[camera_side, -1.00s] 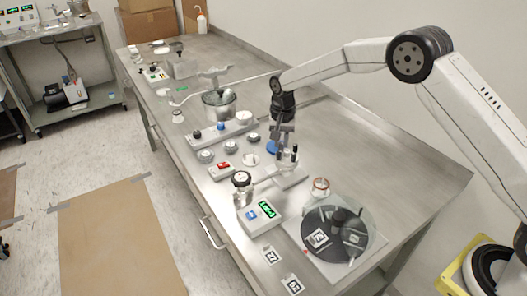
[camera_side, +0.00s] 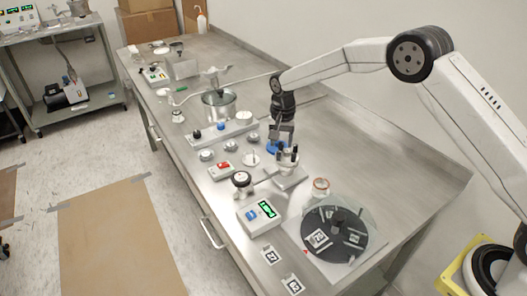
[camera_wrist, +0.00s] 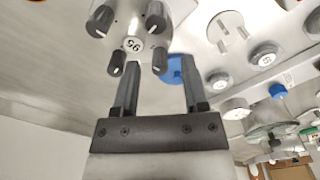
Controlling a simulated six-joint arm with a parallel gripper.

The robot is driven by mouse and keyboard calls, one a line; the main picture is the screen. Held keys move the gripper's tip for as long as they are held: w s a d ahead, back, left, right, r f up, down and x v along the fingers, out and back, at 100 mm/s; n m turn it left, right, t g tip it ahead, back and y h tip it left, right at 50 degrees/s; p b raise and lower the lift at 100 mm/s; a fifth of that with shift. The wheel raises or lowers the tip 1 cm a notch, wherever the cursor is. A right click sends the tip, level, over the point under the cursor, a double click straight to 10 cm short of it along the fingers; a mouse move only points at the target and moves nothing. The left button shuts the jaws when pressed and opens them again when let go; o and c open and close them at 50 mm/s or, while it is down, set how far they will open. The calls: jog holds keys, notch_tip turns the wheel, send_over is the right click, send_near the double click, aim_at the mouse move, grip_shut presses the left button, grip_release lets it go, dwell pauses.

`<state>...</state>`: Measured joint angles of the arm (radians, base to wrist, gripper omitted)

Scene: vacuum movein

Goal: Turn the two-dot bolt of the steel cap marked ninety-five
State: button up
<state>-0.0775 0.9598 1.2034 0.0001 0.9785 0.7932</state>
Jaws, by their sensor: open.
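The steel cap (camera_wrist: 112,42) marked 95 is at the top of the wrist view, partly cut off by the edge. Several black bolt knobs with pale lines stand around its round label (camera_wrist: 134,44). I cannot make out dots on any of them. My gripper (camera_wrist: 160,65) is open, with nothing between its fingers. Its left fingertip appears close to the lower knobs (camera_wrist: 117,63) and (camera_wrist: 159,61); I cannot tell whether it touches. In the side view my gripper (camera_side: 282,136) is just above the capped fitting (camera_side: 288,163), whose knobs are small there.
A blue round part (camera_side: 273,148) lies behind the fitting. A valve (camera_side: 242,180), a gauge box with a green display (camera_side: 260,215) and a dark disc assembly (camera_side: 337,235) stand nearby. The bench (camera_side: 400,160) to the right is clear.

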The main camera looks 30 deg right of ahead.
aim_at(282, 142)
jog(key=shift+r, duration=3.9)
jog(key=s+d+f+n+t, duration=0.1)
jog(key=s+n, duration=0.3)
jog(key=s, duration=1)
jog(key=s+d+n+t, duration=0.1)
jog(key=s+d+n, duration=0.2)
jog(key=s, duration=1.2)
jog(key=shift+s+d+f+n+t, duration=0.2)
jog(key=shift+d+f+n+t, duration=0.15)
jog(key=shift+n, duration=0.25)
jog(key=shift+o, duration=0.3)
jog(key=shift+a, duration=0.1)
